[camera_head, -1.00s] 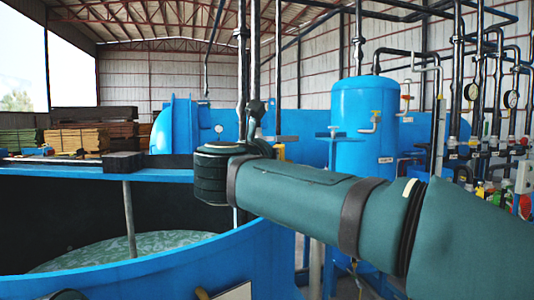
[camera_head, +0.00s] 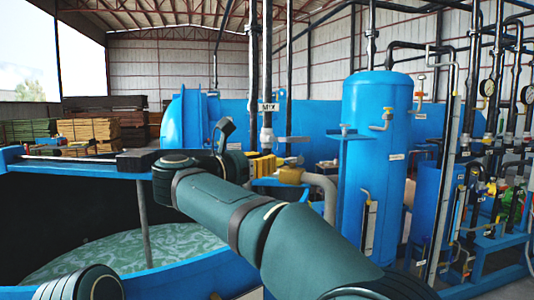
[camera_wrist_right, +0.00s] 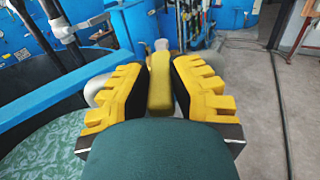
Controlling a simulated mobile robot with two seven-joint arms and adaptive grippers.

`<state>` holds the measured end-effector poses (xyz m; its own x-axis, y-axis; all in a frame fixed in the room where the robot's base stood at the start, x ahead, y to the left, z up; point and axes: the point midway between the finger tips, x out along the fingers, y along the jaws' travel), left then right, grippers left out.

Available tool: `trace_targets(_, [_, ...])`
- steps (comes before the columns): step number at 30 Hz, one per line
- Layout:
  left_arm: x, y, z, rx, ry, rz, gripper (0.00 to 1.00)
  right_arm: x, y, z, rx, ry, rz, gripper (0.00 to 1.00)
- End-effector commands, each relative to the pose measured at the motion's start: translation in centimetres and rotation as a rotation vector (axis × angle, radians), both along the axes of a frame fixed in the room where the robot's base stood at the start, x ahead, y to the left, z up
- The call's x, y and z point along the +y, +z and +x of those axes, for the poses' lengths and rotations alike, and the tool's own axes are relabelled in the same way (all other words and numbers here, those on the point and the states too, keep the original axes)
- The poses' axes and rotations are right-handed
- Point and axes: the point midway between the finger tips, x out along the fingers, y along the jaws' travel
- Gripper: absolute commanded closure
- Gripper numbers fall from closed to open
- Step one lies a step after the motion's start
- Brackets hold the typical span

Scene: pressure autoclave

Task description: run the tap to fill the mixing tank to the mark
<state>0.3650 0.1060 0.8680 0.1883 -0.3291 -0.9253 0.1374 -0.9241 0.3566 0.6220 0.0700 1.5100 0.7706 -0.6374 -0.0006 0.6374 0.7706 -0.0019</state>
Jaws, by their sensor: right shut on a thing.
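The mixing tank (camera_head: 85,163) is the large open blue tank at the left of the head view, with pale green, rippled liquid (camera_head: 180,245) inside. The liquid also shows at the lower left of the wrist view (camera_wrist_right: 45,145). My right gripper (camera_head: 268,167) is beyond the tank's bar, its yellow fingers partly hidden by my arm. In the wrist view its two yellow pads (camera_wrist_right: 160,90) are shut on a yellow bar-shaped tap handle (camera_wrist_right: 161,78). A grey pipe (camera_head: 327,188) curves down beside it. No fill mark is visible. My left gripper is out of view.
A pipe labelled MIX (camera_head: 268,106) rises just behind my right gripper. A tall blue vessel (camera_head: 375,150) with small valves stands to the right, with pipes and gauges beyond. Grey floor (camera_wrist_right: 240,110) lies open at the right of the wrist view.

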Motion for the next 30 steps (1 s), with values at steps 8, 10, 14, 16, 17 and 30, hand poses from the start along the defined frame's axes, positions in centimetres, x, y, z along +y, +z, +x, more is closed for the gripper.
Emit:
trace_targets(8, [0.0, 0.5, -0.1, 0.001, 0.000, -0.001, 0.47, 0.0, 0.3, 0.2, -0.008, -0.026, 0.000, 1.00])
trace_targets(10, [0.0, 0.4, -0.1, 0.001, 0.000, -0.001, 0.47, 0.0, 0.3, 0.2, -0.008, -0.025, 0.000, 1.00])
trace_targets(14, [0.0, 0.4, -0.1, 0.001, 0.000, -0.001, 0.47, 0.0, 0.3, 0.2, -0.008, -0.025, 0.000, 0.64])
trace_targets(16, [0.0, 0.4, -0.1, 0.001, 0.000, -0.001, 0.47, 0.0, 0.2, 0.2, -0.008, -0.024, 0.000, 0.47])
trace_targets(17, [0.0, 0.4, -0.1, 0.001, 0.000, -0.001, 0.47, 0.0, 0.2, 0.2, -0.006, -0.024, 0.000, 0.47])
trace_targets(30, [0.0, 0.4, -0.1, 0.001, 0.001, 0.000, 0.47, 1.3, 0.1, -1.0, -0.003, -0.020, 0.000, 0.47])
